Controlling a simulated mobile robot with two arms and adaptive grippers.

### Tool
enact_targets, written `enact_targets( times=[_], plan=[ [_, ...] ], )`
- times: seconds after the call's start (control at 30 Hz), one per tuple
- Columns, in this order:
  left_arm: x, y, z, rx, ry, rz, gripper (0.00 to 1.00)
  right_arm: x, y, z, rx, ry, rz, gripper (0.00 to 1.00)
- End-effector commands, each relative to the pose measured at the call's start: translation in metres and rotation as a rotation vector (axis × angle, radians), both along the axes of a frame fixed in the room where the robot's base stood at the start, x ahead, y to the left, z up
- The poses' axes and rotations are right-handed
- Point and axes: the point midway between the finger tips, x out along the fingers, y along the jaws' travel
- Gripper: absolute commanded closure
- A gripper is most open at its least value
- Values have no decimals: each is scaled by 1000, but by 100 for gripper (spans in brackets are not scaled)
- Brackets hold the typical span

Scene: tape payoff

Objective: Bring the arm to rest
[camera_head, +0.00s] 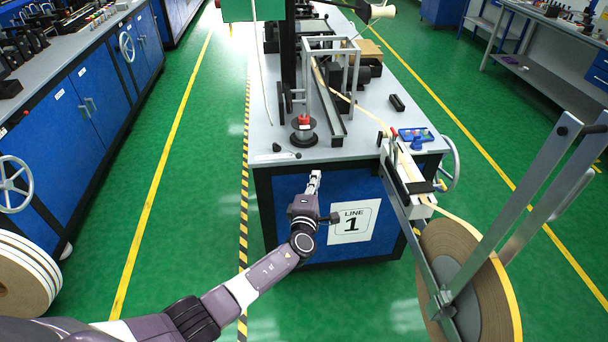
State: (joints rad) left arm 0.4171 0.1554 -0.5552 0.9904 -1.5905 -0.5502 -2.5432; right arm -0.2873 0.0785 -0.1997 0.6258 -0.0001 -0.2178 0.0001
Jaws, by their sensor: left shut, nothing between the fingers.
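My left gripper (315,181) is shut and empty. It shows in front of the blue front panel of the bench, just below the front edge of the grey bench top (275,158). My left arm (263,272) stretches up from the lower left to it. A white sign reading LINE 1 (353,222) is on the panel just right of the gripper. I cannot tell whether the gripper touches the bench. My right gripper is not in view.
A large tape reel (433,243) on a metal payoff frame (530,196) stands at the right, its tape running up to the bench. A red-topped spool (304,131) stands on the bench. Rolls (22,280) lie at the lower left. Green floor (195,190) is clear left of the bench.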

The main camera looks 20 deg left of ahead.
Motion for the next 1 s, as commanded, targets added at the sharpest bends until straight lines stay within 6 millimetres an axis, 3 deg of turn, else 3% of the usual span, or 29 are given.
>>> enact_targets(
  times=[0.27,0.37,0.47,0.6,0.77,1.0],
  plan=[
    [-3,-6,-5,-18,8,5,100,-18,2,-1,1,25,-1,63],
    [-14,0,-31,-127,49,26,100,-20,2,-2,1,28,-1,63],
    [-37,11,-81,-357,121,87,100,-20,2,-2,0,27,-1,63],
    [-93,28,-171,-800,229,257,100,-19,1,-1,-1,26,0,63],
    [-174,40,-264,-1306,283,548,100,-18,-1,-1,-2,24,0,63],
    [-323,46,-374,-1991,152,1159,100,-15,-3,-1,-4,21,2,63]
  ],
)
